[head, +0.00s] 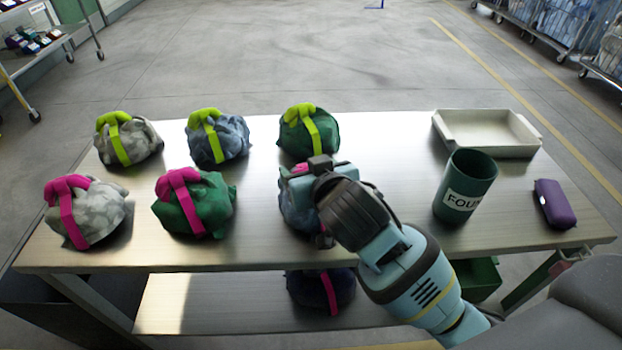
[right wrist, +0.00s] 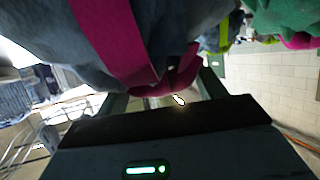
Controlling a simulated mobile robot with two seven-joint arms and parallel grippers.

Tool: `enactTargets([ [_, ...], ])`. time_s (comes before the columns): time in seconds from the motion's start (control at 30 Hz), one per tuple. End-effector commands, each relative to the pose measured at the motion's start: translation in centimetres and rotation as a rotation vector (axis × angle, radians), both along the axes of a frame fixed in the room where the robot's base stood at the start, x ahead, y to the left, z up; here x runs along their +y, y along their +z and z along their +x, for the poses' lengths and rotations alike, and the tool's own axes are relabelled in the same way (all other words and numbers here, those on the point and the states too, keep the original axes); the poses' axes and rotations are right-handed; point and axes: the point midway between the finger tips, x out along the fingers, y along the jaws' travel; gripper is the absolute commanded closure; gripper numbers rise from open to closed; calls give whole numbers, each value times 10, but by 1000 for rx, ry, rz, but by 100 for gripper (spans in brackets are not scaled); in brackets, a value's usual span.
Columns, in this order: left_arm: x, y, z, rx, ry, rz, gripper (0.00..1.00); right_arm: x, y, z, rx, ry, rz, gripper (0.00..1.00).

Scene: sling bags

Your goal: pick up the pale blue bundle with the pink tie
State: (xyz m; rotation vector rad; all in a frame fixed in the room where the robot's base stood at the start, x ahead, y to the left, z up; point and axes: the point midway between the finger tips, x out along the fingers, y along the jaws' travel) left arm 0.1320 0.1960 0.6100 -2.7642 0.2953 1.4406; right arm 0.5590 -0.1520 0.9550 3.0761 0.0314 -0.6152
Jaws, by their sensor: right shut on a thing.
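The pale blue bundle with the pink tie (head: 296,208) is at the front middle of the metal table, mostly hidden behind my right gripper (head: 316,200). In the right wrist view its grey-blue cloth (right wrist: 60,35) and broad pink tie (right wrist: 112,38) fill the upper part. My right gripper is shut on the bundle at its pink tie, with the fingers on either side of the tie's knot. I cannot tell whether the bundle still touches the table. My left gripper is not in view.
A green bundle with a pink tie (head: 215,203) and a green one with a lime tie (head: 327,135) are close by; several others stand left. A dark bundle (head: 310,290) lies on the lower shelf. A green bin (head: 455,175), white tray (head: 490,147) and purple case (head: 555,203) stand right.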

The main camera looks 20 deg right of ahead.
Motion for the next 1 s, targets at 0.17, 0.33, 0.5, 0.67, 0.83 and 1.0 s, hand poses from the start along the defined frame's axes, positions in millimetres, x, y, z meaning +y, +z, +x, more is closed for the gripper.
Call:
enactTargets([
  [0.17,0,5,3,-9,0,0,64,0,22,1,-10,0,5,84],
  [0.33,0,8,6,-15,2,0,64,10,38,-10,-5,4,5,84],
  [0.5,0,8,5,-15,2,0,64,36,41,-40,-4,5,6,84],
  [0.67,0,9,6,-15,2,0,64,63,44,-70,-3,4,7,84],
  [0.83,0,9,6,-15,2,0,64,85,47,-97,-3,3,5,84],
  [1.0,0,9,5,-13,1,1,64,99,49,-113,-3,2,3,84],
])
